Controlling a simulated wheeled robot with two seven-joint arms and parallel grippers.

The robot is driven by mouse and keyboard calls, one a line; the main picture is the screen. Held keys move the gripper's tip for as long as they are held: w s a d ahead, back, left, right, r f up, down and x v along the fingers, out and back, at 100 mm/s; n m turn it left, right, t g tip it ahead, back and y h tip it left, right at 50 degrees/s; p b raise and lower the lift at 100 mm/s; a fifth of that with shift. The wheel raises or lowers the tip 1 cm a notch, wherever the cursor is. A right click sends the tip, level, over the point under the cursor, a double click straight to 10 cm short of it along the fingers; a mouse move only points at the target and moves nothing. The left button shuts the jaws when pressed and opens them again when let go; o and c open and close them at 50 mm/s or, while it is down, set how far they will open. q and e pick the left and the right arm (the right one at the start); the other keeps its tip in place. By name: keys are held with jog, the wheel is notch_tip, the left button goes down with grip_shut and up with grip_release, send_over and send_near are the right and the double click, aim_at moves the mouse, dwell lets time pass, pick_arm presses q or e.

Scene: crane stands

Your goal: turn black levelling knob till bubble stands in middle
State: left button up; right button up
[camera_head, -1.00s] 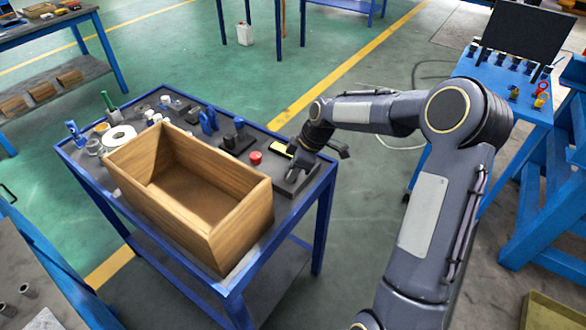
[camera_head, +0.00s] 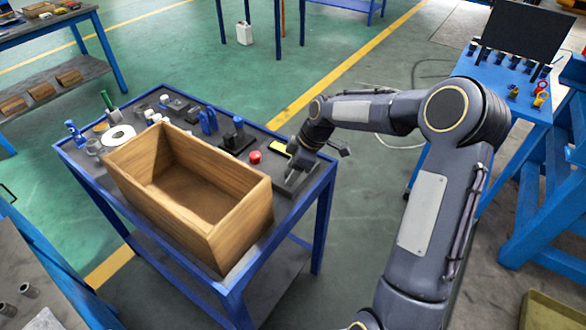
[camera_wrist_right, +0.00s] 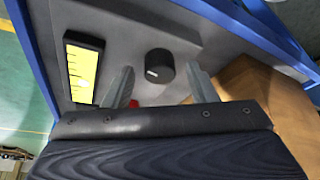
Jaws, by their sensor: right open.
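The black levelling knob (camera_wrist_right: 160,66) shows in the right wrist view, round with a short white mark on its side. It stands on a grey plate beside the yellow level vial (camera_wrist_right: 84,70) in its black frame. The vial (camera_head: 280,147) also shows in the head view, small, with the knob not clearly visible there. My right gripper (camera_wrist_right: 161,84) is open, its two fingers apart on either side of the knob's line, with the knob just beyond the tips. My left gripper is out of view.
An open wooden crate (camera_head: 230,227) stands on the blue-framed table, close to my right gripper. A red button (camera_head: 254,157), a tape roll (camera_head: 118,136) and several small fixtures line the table's far side. The table's blue edge (camera_head: 327,178) runs just right of the gripper.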

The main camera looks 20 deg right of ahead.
jog(key=v, duration=0.7)
jog(key=shift+d+r, duration=0.15)
jog(key=shift+r, duration=0.2)
jog(key=shift+s, duration=0.1)
jog(key=s+a+r+m+t+h+p, duration=0.1)
jog(key=s+a+r+m+p, duration=0.15)
jog(key=s+r, duration=0.35)
jog(key=s+a+r+m+p, duration=0.1)
jog(key=s+r+m, duration=0.3)
jog(key=s, duration=0.4)
jog(key=s+a+m+t+p, duration=0.1)
jog(key=s+a+m, duration=0.1)
jog(key=s, duration=0.5)
jog(key=s+a+f+m+t+y+p, duration=0.1)
jog(key=s+a+m, duration=0.1)
jog(key=s+m, duration=0.3)
jog(key=shift+s+a, duration=0.35)
jog(key=shift+s, duration=0.65)
